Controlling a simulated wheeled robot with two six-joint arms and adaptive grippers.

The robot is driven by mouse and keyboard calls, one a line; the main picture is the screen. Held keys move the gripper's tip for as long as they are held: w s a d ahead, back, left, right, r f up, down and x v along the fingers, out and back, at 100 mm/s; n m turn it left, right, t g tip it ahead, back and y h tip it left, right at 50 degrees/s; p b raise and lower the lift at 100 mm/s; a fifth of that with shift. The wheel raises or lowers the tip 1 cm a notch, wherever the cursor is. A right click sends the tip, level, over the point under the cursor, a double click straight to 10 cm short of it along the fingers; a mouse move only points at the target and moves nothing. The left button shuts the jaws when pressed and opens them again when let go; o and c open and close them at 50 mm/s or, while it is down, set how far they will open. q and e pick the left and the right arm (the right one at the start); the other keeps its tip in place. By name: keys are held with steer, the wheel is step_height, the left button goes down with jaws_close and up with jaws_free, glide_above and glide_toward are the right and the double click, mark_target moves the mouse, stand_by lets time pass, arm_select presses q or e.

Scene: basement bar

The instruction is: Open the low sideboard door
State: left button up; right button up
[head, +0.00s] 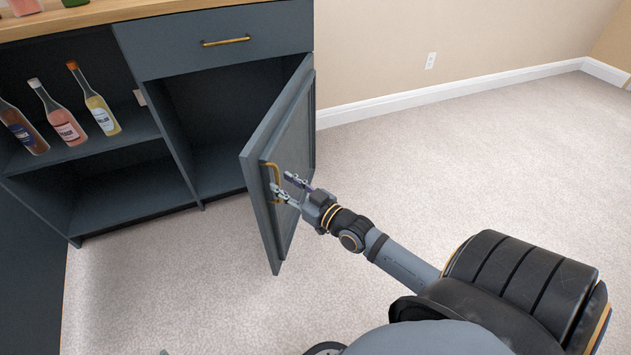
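The low sideboard (182,165) is dark blue-grey with a wooden top, at the left of the head view. Its door (285,150) is hinged on the right and stands wide open, swung out over the carpet. The door's brass handle (269,172) is upright near its free edge. My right gripper (283,184) is at the handle, its two fingers visibly apart. One fingertip overlaps the handle in the picture; I cannot tell whether it touches. My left gripper does not show.
Several bottles (96,103) stand on the open shelf at left. A closed drawer (222,42) with a brass pull is above the door opening. The compartment behind the door (215,165) looks empty. Carpet (450,160) lies clear to the right, up to the wall.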

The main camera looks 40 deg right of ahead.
steer(key=s+d+p, duration=0.5)
steer(key=d, duration=0.1)
steer(key=shift+s+p, duration=0.25)
steer(key=shift+p, duration=0.15)
stand_by(0.4)
